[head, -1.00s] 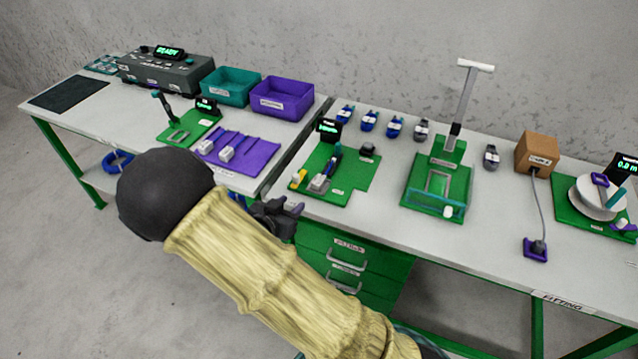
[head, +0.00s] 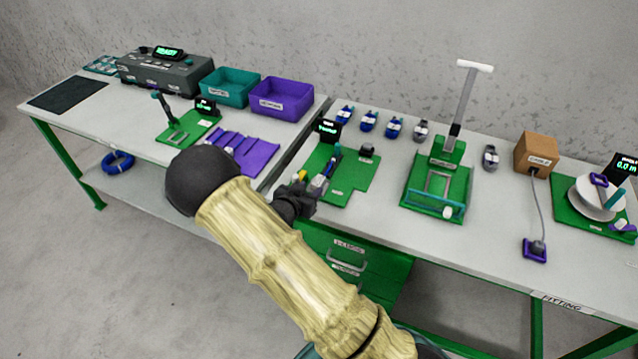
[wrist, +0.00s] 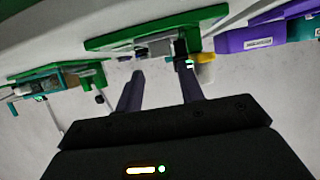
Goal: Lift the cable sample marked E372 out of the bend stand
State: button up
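My gripper (head: 308,196) is at the front edge of the right bench, by a green plate (head: 345,188) with a small display. In the wrist view my gripper (wrist: 162,72) is open and empty, its two dark fingers apart. Beyond the fingertips are a grey block (wrist: 158,48) and a black upright part with a small lit face (wrist: 181,52), both at the green plate (wrist: 110,43). My gripper partly covers this area. No E372 mark is readable, and I cannot tell which fixture is the bend stand.
A green press with a tall lever (head: 465,110) stands to the right. A purple mat (head: 255,155) and a green post stand (head: 185,133) are on the left bench. Several connectors line the back of the right bench. A drawer unit (head: 347,257) is below.

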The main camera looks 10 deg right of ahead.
aim_at(315, 185)
jog(key=shift+d, duration=0.1)
jog(key=x, duration=0.5)
jog(key=shift+f+p, duration=0.4)
jog(key=shift+f, duration=0.05)
jog(key=shift+a, duration=0.25)
grip_shut()
jog(key=shift+r, duration=0.1)
notch_tip(315, 185, up, 10)
dwell(0.7)
